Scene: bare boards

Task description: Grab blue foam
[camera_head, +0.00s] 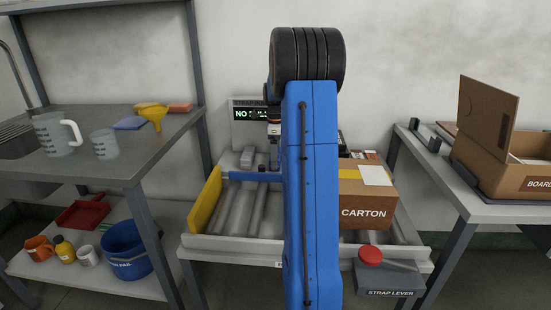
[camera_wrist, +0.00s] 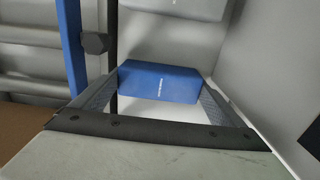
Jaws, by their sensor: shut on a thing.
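The blue foam (camera_wrist: 160,82) is a small blue block with a small pale mark on its face, seen in the wrist view. My gripper (camera_wrist: 158,90) is shut on it, with one finger at each end of the block. A light surface shows below the block; I cannot tell whether the block touches it. In the head view my blue arm stands in front of the middle of the scene and hides the fingers and the held block.
A roller bench (camera_head: 235,244) bears a carton (camera_head: 364,212) and a yellow plate (camera_head: 205,203) on a blue bar (camera_head: 256,177). A strap lever box (camera_head: 388,277) stands in front. An open box (camera_head: 505,160) stands right.

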